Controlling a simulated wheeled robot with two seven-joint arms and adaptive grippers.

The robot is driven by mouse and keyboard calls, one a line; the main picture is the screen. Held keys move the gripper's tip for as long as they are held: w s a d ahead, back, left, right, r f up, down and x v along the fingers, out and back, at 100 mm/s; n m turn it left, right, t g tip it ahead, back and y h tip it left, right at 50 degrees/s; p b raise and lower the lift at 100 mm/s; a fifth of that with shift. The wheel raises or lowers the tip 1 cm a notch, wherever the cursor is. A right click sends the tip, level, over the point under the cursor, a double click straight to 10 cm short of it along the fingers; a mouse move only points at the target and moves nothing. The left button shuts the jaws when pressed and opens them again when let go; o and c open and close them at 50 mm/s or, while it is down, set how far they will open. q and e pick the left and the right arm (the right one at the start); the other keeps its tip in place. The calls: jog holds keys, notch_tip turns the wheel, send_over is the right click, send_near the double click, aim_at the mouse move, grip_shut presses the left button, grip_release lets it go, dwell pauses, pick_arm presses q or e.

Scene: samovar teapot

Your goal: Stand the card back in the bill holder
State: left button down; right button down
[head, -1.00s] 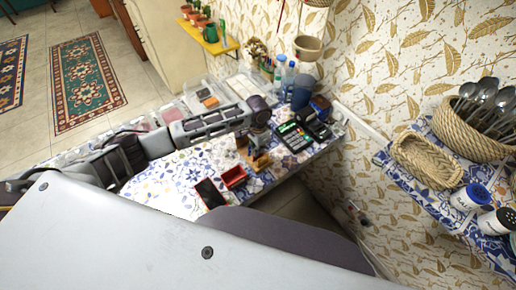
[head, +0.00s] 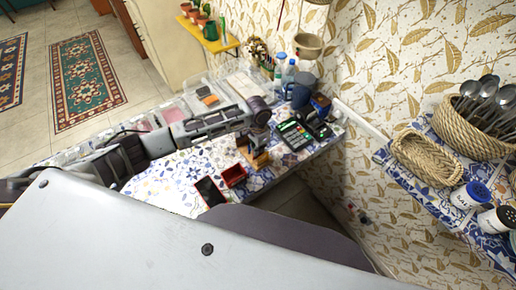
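My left gripper (head: 256,138) reaches in from the left and points down over the tiled counter. Its fingers are small and dark here, and I cannot tell whether they are open or shut. A small wooden stand (head: 258,159), perhaps the bill holder, is right below and beside the fingers. I cannot make out a card for certain, and the gripper may hide it. My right gripper is not in view.
A red tray (head: 233,175) and a dark flat red-edged item (head: 209,191) lie on the counter (head: 170,185). A black keypad device (head: 294,134), a blue jug (head: 300,92) and bottles (head: 279,72) stand behind. A side shelf holds a spoon basket (head: 470,130).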

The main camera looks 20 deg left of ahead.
pick_arm(q)
jog(key=c, duration=2.2)
grip_release()
jog(key=o, duration=0.8)
jog(key=shift+r, duration=0.15)
jog(key=shift+r+p, duration=1.1)
jog(key=shift+p, duration=0.4)
jog(key=shift+r, duration=2.25)
jog(key=shift+s, duration=0.1)
